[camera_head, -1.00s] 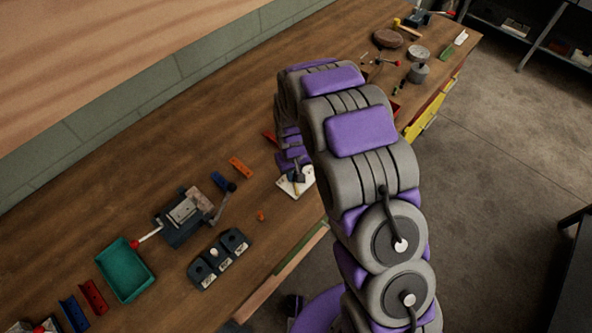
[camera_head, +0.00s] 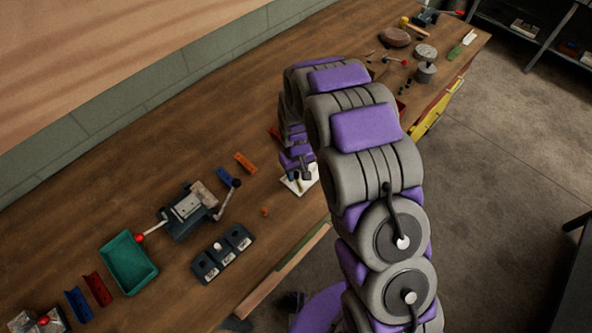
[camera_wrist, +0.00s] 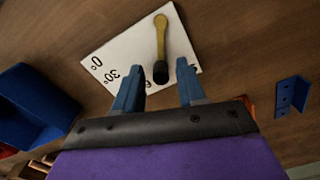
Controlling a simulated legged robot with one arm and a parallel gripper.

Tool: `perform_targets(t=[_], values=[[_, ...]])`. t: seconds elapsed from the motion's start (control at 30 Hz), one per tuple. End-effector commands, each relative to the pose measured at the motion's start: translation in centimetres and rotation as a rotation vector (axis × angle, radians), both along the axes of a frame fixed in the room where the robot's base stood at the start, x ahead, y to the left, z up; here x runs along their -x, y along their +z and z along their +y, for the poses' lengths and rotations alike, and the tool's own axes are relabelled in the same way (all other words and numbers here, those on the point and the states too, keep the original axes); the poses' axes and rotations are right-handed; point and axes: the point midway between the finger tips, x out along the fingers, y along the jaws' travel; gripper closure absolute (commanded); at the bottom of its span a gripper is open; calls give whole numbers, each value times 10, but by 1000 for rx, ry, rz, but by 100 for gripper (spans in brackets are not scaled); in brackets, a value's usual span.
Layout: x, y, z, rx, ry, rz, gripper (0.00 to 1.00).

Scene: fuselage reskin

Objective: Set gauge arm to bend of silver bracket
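The gauge is a white card (camera_wrist: 120,50) marked 0° and 30°, with a further mark partly hidden. Its yellow gauge arm (camera_wrist: 160,35) has a black end pointing toward my gripper. My gripper (camera_wrist: 157,72) is open, its blue fingers on either side of the black end in the picture. I cannot tell whether they touch it or are above it. In the head view the card (camera_head: 308,184) lies under my gripper, partly hidden by my arm. A silvery piece (camera_head: 187,206) sits on the dark bending tool; I cannot tell whether it is the silver bracket.
A blue bin (camera_wrist: 35,105) is left of the card and a small blue bracket (camera_wrist: 292,93) right. An orange bracket (camera_head: 245,163), a dark three-part block (camera_head: 222,253), a green tray (camera_head: 128,283) and a red bracket (camera_head: 97,289) are on the bench. Bare wood lies between them.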

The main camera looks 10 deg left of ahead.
Motion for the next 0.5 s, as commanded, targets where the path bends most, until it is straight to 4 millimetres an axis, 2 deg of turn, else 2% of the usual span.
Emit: perform_targets(t=[0.33, 0.5], values=[[-1, 4, 1, -1, 0, -4, 56], [-2, 26, 2, -2, 0, -7, 56]])
